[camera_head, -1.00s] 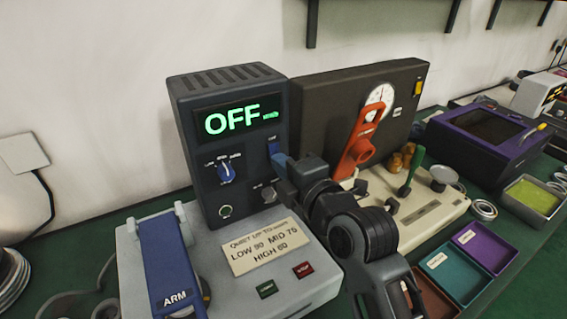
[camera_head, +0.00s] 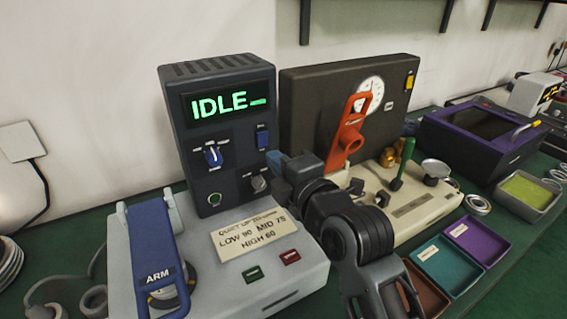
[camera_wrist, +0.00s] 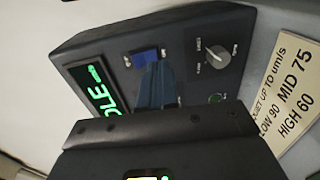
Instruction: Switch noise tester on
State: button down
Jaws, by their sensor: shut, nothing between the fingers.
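The noise tester (camera_head: 222,120) is a dark upright box on a light grey base (camera_head: 200,268). Its green display (camera_head: 229,104) reads IDLE; part of it also shows in the wrist view (camera_wrist: 98,90). A blue rocker switch (camera_head: 262,137) sits at the right of its front panel; it also shows in the wrist view (camera_wrist: 146,55). My gripper (camera_head: 276,160) is shut and empty, just below and right of the switch in the head view. Its bluish fingertips (camera_wrist: 155,88) appear close to the switch; I cannot tell whether they touch.
A blue ARM lever (camera_head: 153,245) stands on the base. To the right are a dark machine with an orange lever (camera_head: 347,135) and coloured trays (camera_head: 447,265).

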jog(key=f+b+v, duration=0.2)
jog(key=b+v, duration=0.1)
jog(key=v, duration=0.7)
jog(key=shift+s+d, duration=0.2)
jog(key=shift+s, duration=0.15)
jog(key=shift+f, duration=0.1)
jog(key=s+d+f+m+t+h, duration=0.1)
jog(key=s+d+f+m+h, duration=0.2)
jog(key=s+d+f+m, duration=0.4)
jog(key=s+d+f+m+h, duration=0.3)
jog(key=s+d+f+m, duration=0.3)
jog(key=s, duration=0.3)
jog(key=s+d+m+h, duration=0.1)
jog(key=s+d+m, duration=0.1)
jog(key=s+m, duration=0.2)
jog(key=s+d+r+m+h, duration=0.1)
jog(key=s+d+m, duration=0.2)
jog(key=s, duration=0.7)
jog(key=s+d+r+m+h, duration=0.1)
jog(key=s+d+m, duration=0.2)
jog(key=s, duration=0.4)
jog(key=shift+s+r+m+h, duration=0.2)
jog(key=shift+s+m+h, duration=0.1)
jog(key=shift+m, duration=0.5)
jog(key=shift+d, duration=0.15)
